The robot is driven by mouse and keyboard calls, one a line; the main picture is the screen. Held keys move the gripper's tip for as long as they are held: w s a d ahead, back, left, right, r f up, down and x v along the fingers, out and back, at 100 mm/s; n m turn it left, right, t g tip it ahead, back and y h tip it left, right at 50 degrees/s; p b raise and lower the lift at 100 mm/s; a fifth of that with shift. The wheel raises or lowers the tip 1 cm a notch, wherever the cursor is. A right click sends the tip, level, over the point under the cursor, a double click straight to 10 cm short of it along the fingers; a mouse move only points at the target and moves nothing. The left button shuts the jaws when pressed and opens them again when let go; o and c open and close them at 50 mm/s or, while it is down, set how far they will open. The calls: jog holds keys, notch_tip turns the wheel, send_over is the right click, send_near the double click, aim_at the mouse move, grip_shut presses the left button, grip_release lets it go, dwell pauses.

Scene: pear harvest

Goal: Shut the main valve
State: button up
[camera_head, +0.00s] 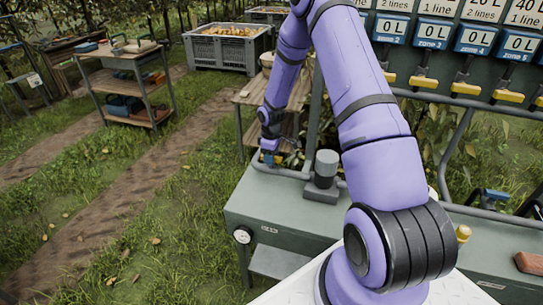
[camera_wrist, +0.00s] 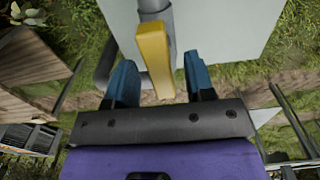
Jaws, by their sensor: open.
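A yellow lever handle (camera_wrist: 155,58) on a grey pipe (camera_wrist: 154,7) fills the upper middle of the wrist view. No label on it shows, but it fits the main valve. My gripper (camera_wrist: 158,75) is open, with its blue fingers on either side of the lever's near end and a gap on both sides. In the head view my gripper (camera_head: 269,156) is low at the far left end of the green bench (camera_head: 262,205), beside the pipework. The lever is mostly hidden there by my gripper and arm.
A panel with 0 L displays (camera_head: 432,34) and several yellow handles (camera_head: 466,88) stands at the right. A grey cylinder on a block (camera_head: 325,170) rises from the bench near my gripper. A wooden shelf stand (camera_head: 245,98) is just behind. Grass lies left of the bench.

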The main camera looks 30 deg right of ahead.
grip_shut()
dwell(0.3)
jog(key=m, duration=0.4)
jog(key=shift+m, duration=0.4)
jog(key=m, duration=0.4)
jog(key=shift+m, duration=0.3)
jog(key=m, duration=0.4)
jog(key=shift+m, duration=2.2)
